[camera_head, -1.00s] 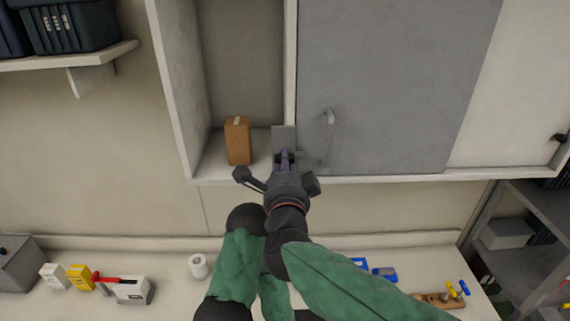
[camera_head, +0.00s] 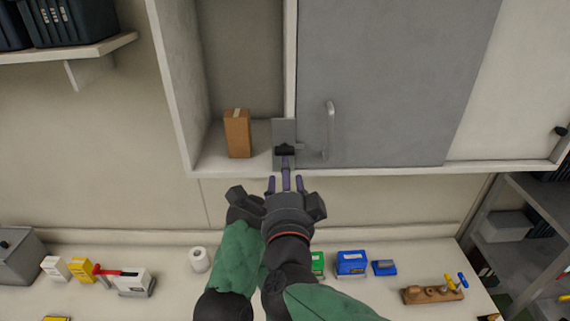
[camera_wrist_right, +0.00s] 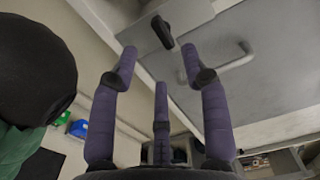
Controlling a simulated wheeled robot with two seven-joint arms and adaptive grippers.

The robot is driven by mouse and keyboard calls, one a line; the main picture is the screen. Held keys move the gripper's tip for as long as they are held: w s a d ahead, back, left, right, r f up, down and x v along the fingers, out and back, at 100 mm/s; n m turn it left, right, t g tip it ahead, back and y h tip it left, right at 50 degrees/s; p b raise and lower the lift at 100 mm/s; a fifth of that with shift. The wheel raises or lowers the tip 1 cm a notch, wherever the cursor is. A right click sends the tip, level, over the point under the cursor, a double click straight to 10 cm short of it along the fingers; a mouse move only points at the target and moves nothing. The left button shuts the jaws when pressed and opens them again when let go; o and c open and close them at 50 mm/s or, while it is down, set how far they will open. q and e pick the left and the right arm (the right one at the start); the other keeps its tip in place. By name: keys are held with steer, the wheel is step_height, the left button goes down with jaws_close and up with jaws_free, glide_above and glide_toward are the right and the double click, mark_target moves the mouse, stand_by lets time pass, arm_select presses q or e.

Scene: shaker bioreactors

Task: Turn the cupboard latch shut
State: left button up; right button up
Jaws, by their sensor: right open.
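The cupboard latch shows as a black knob (camera_head: 285,151) lying crosswise on a grey plate (camera_head: 284,129), at the left edge of the grey cupboard door (camera_head: 385,80). In the right wrist view, the black knob (camera_wrist_right: 163,32) is ahead of the fingers. My right gripper (camera_head: 286,183) is open and empty, with its purple fingers just below the knob. In the right wrist view, the fingers (camera_wrist_right: 160,75) are spread and look apart from the knob.
The door has a grey bar handle (camera_head: 329,130) right of the latch. A brown box (camera_head: 238,134) stands in the open shelf bay at left. Below, the bench holds a white roll (camera_head: 199,260), blue boxes (camera_head: 351,263) and a wooden block (camera_head: 432,294).

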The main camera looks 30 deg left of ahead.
steer(key=shift+v, duration=2.2)
